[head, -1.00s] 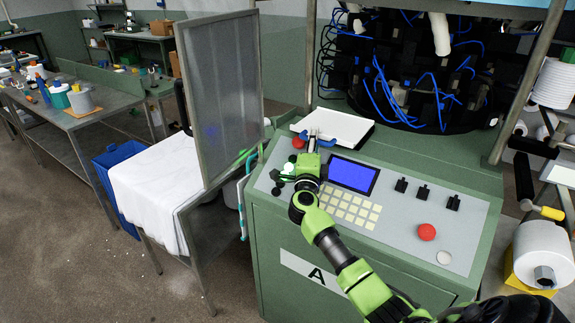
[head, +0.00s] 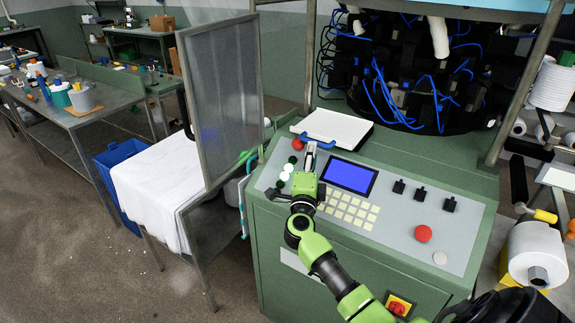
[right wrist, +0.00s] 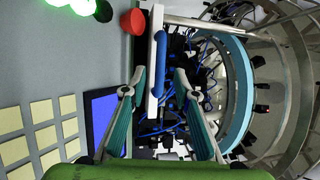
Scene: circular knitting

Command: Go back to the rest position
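My right gripper (head: 310,154) is above the left part of the knitting machine's control panel (head: 386,229), close to the left side of the blue screen (head: 350,176). In the right wrist view its two teal-padded fingers (right wrist: 161,80) stand apart with nothing held between them. Beyond them show a blue handle (right wrist: 157,62), the white plate edge and the machine's dark inside with blue tubes. My right arm reaches up from the bottom right over the panel and the cabinet front. My left gripper is not in view.
A red button (head: 297,144) and green and white buttons (head: 284,176) lie left of the gripper. A keypad (head: 348,210) and a red knob (head: 423,234) lie to its right. A mesh panel (head: 222,95) and a white-covered table (head: 155,185) stand at the left.

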